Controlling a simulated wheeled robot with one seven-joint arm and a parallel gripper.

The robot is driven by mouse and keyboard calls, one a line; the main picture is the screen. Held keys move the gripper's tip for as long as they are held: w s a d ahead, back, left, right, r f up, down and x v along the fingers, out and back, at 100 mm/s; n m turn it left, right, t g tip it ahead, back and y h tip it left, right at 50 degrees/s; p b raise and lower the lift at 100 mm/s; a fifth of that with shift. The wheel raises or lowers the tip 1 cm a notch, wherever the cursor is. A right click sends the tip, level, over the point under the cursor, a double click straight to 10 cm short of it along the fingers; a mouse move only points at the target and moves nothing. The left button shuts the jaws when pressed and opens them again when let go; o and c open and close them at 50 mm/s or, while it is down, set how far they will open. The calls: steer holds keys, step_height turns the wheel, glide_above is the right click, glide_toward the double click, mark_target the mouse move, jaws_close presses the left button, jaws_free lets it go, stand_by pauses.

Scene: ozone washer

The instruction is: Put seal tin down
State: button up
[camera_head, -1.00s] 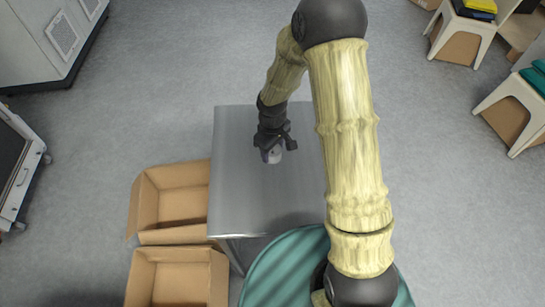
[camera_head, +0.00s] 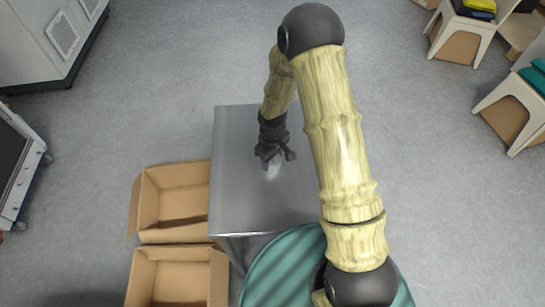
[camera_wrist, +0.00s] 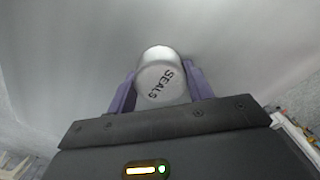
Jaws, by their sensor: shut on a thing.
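The seal tin (camera_wrist: 160,83) is a small pale grey cylinder with "SEALS" lettered on it. In the wrist view it sits between the two purple fingers of my gripper (camera_wrist: 160,92), which are shut on it. In the head view my gripper (camera_head: 272,160) is over the middle of the metal table (camera_head: 240,195), and the tin (camera_head: 272,171) shows small and blurred below the fingers. I cannot tell whether the tin's base touches the tabletop.
Two open cardboard boxes (camera_head: 146,205) (camera_head: 135,280) stand left of the table. A round green striped surface (camera_head: 285,265) is at the front. Stools (camera_head: 468,30) (camera_head: 515,100) stand at the right, a cabinet (camera_head: 35,45) at top left. The tabletop around my gripper looks clear.

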steer(key=shift+f, duration=0.1)
steer(key=o, duration=1)
step_height(320, 180, up, 12)
steer(key=shift+r+b, duration=0.1)
steer(key=shift+b, duration=0.55)
